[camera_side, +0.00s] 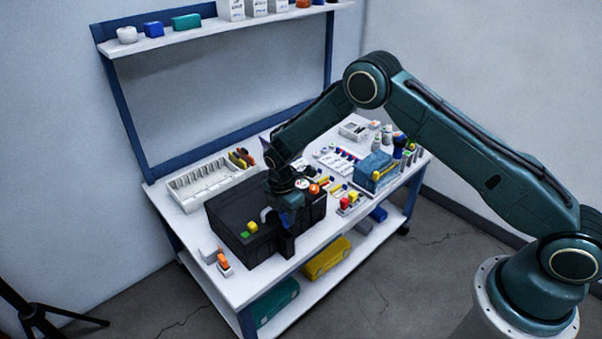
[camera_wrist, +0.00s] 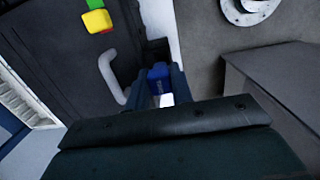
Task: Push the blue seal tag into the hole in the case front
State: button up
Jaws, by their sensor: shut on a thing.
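The black case (camera_side: 226,205) lies on the white bench, and its dark top fills the left of the wrist view (camera_wrist: 50,55). My gripper (camera_side: 287,222) points down at the case's front edge, beside the grey handle (camera_wrist: 108,72). In the wrist view my gripper (camera_wrist: 160,80) is shut on the blue seal tag (camera_wrist: 159,71), which shows between the two fingers. A dark block (camera_side: 286,245) stands out from the case front just below the gripper. The hole is not visible in either view, so I cannot tell whether the tag touches it.
A yellow block (camera_side: 252,227) and a green block (camera_side: 245,235) sit on the case. A white divided tray (camera_side: 205,182) is behind it. A blue box (camera_side: 376,172) and several small parts crowd the bench's right side. An orange-topped item (camera_side: 223,262) stands near the left corner.

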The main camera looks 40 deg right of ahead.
aim_at(287, 227)
jog(key=shift+f, duration=1.35)
jog(key=shift+f, duration=1.5)
dwell(5.2)
